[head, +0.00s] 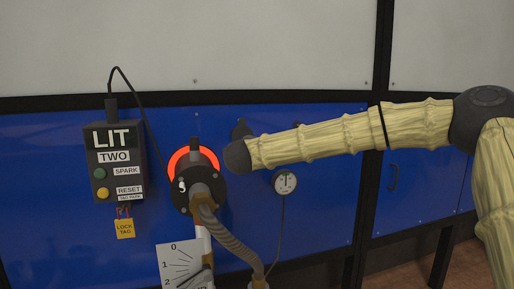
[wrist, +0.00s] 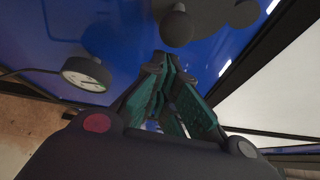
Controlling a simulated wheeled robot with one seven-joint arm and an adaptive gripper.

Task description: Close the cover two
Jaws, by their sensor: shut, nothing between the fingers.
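A dark grey plate (wrist: 125,25) on the blue wall, with a round knob (wrist: 176,28) in front of it, fills the top of the wrist view. It may be cover two, but I see no label on it. My gripper (wrist: 160,66) is shut and empty, its teal-padded fingers pointing toward the knob, seemingly just short of it. In the head view a small dark part (head: 241,130) shows above the dark end of my arm, which hides most of that spot. I cannot tell there whether a cover is open or shut.
A control box (head: 114,160) marked LIT TWO hangs left, with a yellow lock tag (head: 124,229) below. A black round fitting with an orange glowing ring (head: 181,158) and a hose (head: 228,240) stands beside my arm's end. A dial gauge (head: 285,182) is just below my arm.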

